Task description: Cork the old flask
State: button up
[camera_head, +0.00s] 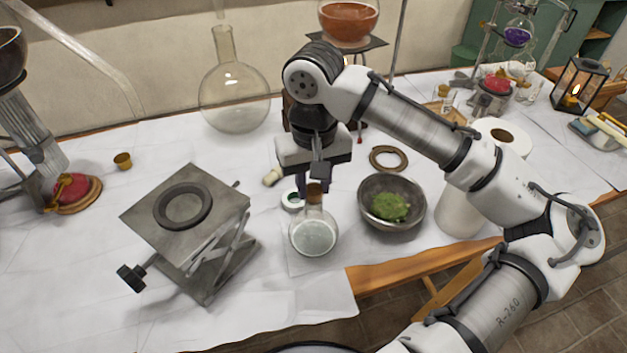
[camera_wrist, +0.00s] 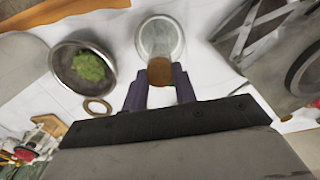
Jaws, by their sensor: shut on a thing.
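A small round glass flask (camera_head: 313,237) with pale cloudy contents stands upright near the table's front edge. In the wrist view the flask (camera_wrist: 160,36) lies just beyond my fingertips. A brown cork (camera_head: 315,192) is at the top of its neck and also shows in the wrist view (camera_wrist: 159,73). My gripper (camera_head: 314,184) points down over the flask, its dark fingers (camera_wrist: 160,82) shut on the cork. I cannot tell how far the cork sits in the neck, or whether the flask is lifted.
A lab jack (camera_head: 200,225) with a ring on top stands left of the flask. A bowl of green matter (camera_head: 391,203) stands close on the right. A large clear flask (camera_head: 235,92) is behind. A small brown cup-like piece (camera_head: 123,160) lies far left.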

aim_at(313, 189)
jog(key=shift+f, duration=0.2)
dwell(0.6)
jog(key=o, duration=1.4)
jog(key=shift+c, duration=0.2)
jog(key=shift+r, duration=0.15)
jog(key=shift+r+p, duration=3.45)
jog(key=shift+p, duration=0.1)
